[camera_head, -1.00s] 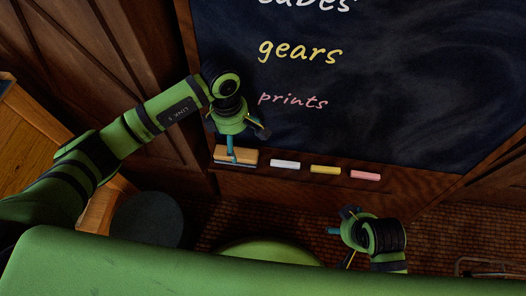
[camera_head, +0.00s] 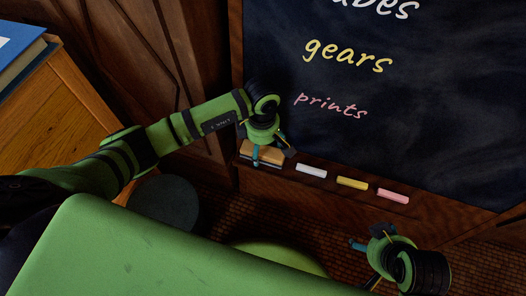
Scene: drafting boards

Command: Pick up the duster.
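The duster (camera_head: 272,155) is a block with a tan wooden top and a darker underside. It lies at the left end of the ledge under the chalkboard. My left gripper (camera_head: 264,148) points down at it from above. One teal fingertip shows in front of the duster's near side; the far finger is hidden, so I cannot tell whether the fingers press on it. The duster appears to rest on the ledge. My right gripper (camera_head: 364,264) is low at the right, clear of the ledge, with its fingers apart and nothing between them.
White chalk (camera_head: 311,171), yellow chalk (camera_head: 352,183) and pink chalk (camera_head: 393,196) lie along the ledge, right of the duster. The chalkboard (camera_head: 430,120) rises behind. A wooden cabinet (camera_head: 60,110) with a blue book (camera_head: 22,50) stands at left. A dark round stool (camera_head: 163,205) is below my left arm.

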